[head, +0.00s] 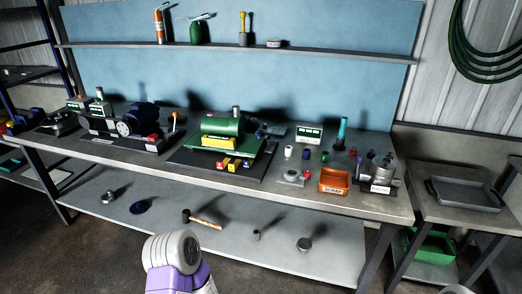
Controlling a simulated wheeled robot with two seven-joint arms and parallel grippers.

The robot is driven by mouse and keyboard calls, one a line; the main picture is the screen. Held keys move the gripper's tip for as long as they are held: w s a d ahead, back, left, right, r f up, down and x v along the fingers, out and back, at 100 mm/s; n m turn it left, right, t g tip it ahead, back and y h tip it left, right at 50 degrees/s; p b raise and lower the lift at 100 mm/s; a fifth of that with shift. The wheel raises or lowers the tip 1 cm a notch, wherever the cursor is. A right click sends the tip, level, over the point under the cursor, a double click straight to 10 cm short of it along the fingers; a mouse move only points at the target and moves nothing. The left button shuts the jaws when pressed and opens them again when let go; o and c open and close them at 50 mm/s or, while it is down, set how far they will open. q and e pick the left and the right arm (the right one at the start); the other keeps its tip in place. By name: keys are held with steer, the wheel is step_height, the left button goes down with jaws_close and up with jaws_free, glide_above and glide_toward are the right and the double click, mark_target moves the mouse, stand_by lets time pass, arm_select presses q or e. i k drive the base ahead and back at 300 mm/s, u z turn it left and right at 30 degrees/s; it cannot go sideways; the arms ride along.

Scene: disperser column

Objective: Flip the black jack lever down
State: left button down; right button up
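No black jack lever can be made out for certain; the machines are small and dark in the head view. A machine with a blue motor (140,117) stands left of centre on the workbench (345,205). A thin upright lever with an orange tip (174,117) rises at its right end. A green machine (222,127) with a yellow front label stands at the middle of the bench on a dark base. Part of my arm shows at the bottom, well in front of the bench. Neither gripper is in view.
An orange scrap bin (334,181) and a metal pot fixture (379,175) stand at the bench's right. A grey tray (465,193) lies on a side table. The lower shelf (275,228) holds a hammer (203,219) and small parts. A wall shelf (330,53) carries bottles and tools.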

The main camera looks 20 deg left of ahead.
mark_target(268, 136)
steer(key=u, duration=0.6)
steer(key=i, duration=1.05)
steer(key=z, duration=0.55)
